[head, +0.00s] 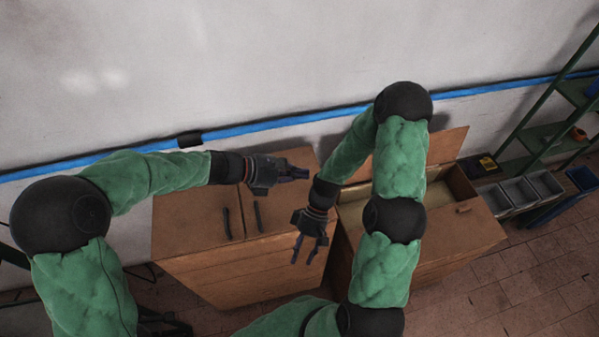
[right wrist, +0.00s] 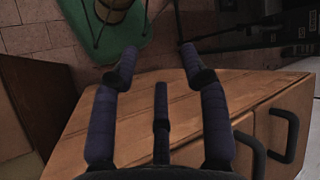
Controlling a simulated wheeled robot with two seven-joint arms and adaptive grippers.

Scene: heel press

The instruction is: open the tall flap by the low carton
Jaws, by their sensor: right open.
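A brown wooden cabinet (head: 240,270) stands at the left of the pair, with two closed flaps on top. The left flap (head: 190,220) has a black bar handle (head: 227,224), and the right flap has another black handle (head: 258,217). Both handles show in the right wrist view (right wrist: 285,135). A second wooden box (head: 455,240) stands to the right, its lid (head: 447,150) raised at the back. My left gripper (head: 304,173) is above the cabinet's right flap, touching nothing visible; its finger gap is unclear. My right gripper (head: 309,254) is open and empty over the cabinet's front right.
A wall with a blue stripe (head: 280,124) runs behind. Grey bins (head: 522,190) and a green shelf rack (head: 560,115) stand at the right. My right arm hides part of the open box. Tiled floor (head: 520,285) is clear at the front right.

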